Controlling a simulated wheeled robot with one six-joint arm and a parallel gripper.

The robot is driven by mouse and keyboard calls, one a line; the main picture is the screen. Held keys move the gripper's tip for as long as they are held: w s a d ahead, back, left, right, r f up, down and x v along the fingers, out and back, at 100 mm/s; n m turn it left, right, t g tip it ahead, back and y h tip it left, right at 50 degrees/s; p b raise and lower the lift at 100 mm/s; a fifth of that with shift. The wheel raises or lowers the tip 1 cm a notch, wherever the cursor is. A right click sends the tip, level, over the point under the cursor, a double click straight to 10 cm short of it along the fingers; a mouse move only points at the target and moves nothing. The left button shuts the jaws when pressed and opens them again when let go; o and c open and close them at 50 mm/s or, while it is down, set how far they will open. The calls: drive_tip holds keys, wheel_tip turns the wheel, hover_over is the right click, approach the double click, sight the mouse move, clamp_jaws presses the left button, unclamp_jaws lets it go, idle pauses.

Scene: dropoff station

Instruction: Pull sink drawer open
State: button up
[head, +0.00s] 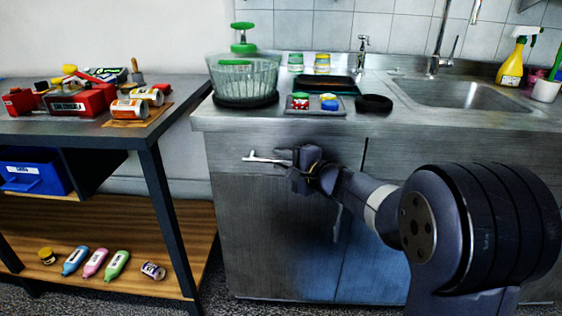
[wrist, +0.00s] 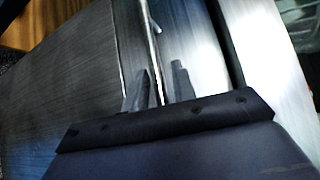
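The sink cabinet's drawer front (head: 225,156) lies just below the steel counter at the cabinet's upper left, and looks flush with the cabinet. Its pale bar handle (head: 262,159) runs sideways, and its right part is hidden by my gripper (head: 297,163). In the wrist view the handle (wrist: 153,35) runs as a thin bright bar down between the two fingers of my gripper (wrist: 160,80). The fingers stand apart, with small gaps visible beside the bar. Whether either finger touches the handle is hard to tell.
The counter (head: 300,122) above holds a salad spinner (head: 243,80), a small tray (head: 315,112) and jars, with a sink (head: 460,95) to the right. A workbench (head: 70,125) with tools stands left of the cabinet. A cabinet door (head: 275,235) is below the drawer.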

clamp_jaws()
idle(0.4)
